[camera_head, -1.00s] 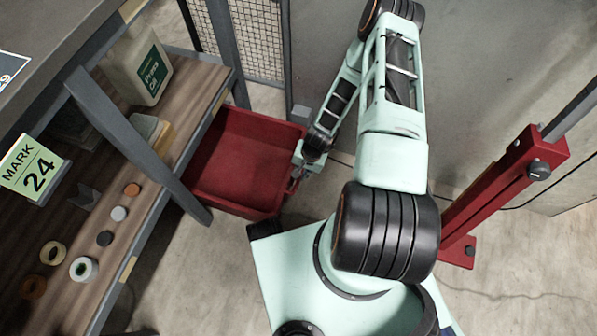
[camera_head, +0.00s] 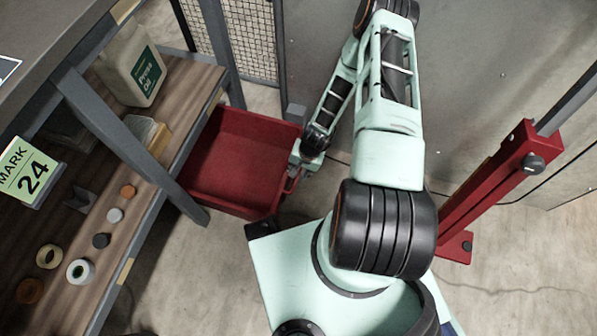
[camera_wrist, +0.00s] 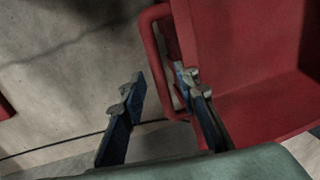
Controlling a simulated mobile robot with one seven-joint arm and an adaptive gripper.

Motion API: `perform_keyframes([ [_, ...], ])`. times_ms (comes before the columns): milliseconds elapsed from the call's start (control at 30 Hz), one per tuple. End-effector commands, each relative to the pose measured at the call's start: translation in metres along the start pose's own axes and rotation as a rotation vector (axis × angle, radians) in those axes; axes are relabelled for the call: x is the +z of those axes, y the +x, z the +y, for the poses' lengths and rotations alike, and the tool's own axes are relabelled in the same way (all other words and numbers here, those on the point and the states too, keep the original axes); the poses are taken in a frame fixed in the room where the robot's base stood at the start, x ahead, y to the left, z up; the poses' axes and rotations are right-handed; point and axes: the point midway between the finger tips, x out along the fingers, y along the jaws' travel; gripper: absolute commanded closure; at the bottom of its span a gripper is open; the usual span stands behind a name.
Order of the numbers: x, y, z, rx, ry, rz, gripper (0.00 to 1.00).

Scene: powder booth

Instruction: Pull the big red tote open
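The big red tote (camera_head: 226,178) stands low by the shelf, open at the top and empty where I can see inside. The shelf and its leg hide part of its left side. Its red loop handle (camera_wrist: 152,60) sticks out from the tote wall in the wrist view. My gripper (camera_wrist: 160,82) is open, with one finger on the outer side of the handle bar and the other between the bar and the tote wall. I cannot tell whether either finger touches the bar. In the head view, my gripper (camera_head: 291,182) is at the tote's right side.
A wooden shelf (camera_head: 178,100) on the left holds a Press Oil jug (camera_head: 135,70), several small rings and a MARK 24 sign (camera_head: 28,172). A red post (camera_head: 495,180) stands at right. A grey wall rises behind.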

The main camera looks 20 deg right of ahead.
Motion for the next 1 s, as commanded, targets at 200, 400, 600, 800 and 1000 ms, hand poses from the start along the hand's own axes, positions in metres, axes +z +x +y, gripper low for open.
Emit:
perform_keyframes([
  [200, -0.002, -0.018, 0.0, -0.001, -0.001, 0.002, 0.71],
  [400, -0.001, -0.052, 0.0, 0.0, 0.0, 0.002, 0.71],
  [600, -0.002, -0.086, 0.0, 0.0, 0.0, 0.003, 0.71],
  [800, -0.001, -0.109, 0.0, 0.0, -0.001, 0.001, 0.71],
  [1000, 0.001, -0.119, 0.0, 0.0, 0.0, -0.001, 0.71],
])
